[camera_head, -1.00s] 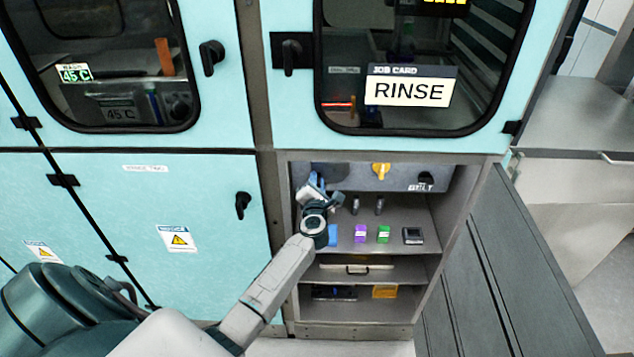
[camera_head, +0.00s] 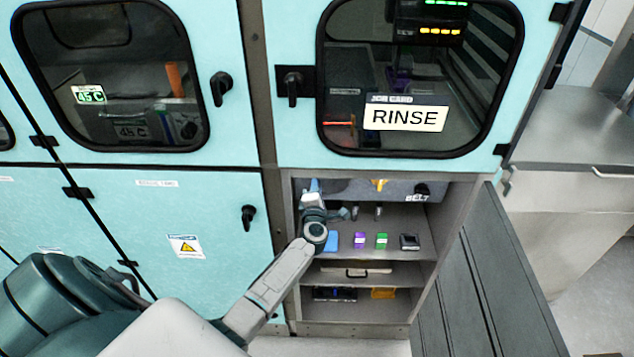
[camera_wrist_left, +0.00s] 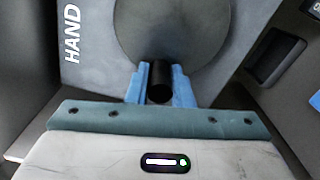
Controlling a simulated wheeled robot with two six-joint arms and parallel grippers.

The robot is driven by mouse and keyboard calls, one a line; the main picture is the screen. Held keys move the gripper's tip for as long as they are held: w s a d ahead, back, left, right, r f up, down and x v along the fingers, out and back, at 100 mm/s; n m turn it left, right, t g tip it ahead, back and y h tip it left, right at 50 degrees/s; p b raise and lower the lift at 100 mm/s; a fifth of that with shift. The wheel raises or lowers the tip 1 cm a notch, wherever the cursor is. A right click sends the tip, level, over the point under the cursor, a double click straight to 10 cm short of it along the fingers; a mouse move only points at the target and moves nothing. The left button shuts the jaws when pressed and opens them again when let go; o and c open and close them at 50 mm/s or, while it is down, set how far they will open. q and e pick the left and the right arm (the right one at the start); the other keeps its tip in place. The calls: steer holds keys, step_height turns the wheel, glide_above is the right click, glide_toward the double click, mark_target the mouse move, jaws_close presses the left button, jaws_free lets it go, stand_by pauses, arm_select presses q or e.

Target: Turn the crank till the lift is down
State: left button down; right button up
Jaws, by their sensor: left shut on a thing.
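My left gripper (camera_head: 315,186) reaches into the open lower cabinet bay, at the left end of its grey upper panel. In the left wrist view its blue fingers are shut on a short black crank handle (camera_wrist_left: 160,85). The handle stands in front of a round dark grey disc (camera_wrist_left: 172,30) on a panel lettered "HAND". In the head view my gripper and wrist hide the crank. I cannot make out the lift clearly; the dark window (camera_head: 420,60) above shows only dim parts. My right gripper is not in view.
A yellow knob (camera_head: 379,185) and a black knob (camera_head: 422,189) marked "BELT" sit to the right on the panel. The shelf below holds a blue block (camera_head: 332,240), a purple block (camera_head: 359,240), a green block (camera_head: 381,241) and a dark device (camera_head: 409,242). An open grey door (camera_head: 480,270) stands right.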

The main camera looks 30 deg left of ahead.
arm_select(q)
steer(key=r+m+p, duration=0.1)
steer(key=m+p, duration=0.1)
steer(key=r+m+p, duration=0.1)
steer(key=m+p, duration=0.1)
steer(key=r+m+p, duration=0.1)
steer(key=m+p, duration=0.1)
steer(key=p, duration=0.1)
steer(key=shift+w+d, duration=0.15)
steer(key=shift+d, duration=0.15)
steer(key=w+d+r+m+p, duration=0.1)
steer(key=d+m, duration=0.4)
steer(key=m, duration=1.3)
steer(key=shift+w+d+p, duration=0.15)
steer(key=shift+w+p, duration=0.45)
steer(key=shift+w, duration=0.45)
steer(key=c, duration=1.3)
jaws_free()
steer(key=shift+r, duration=0.1)
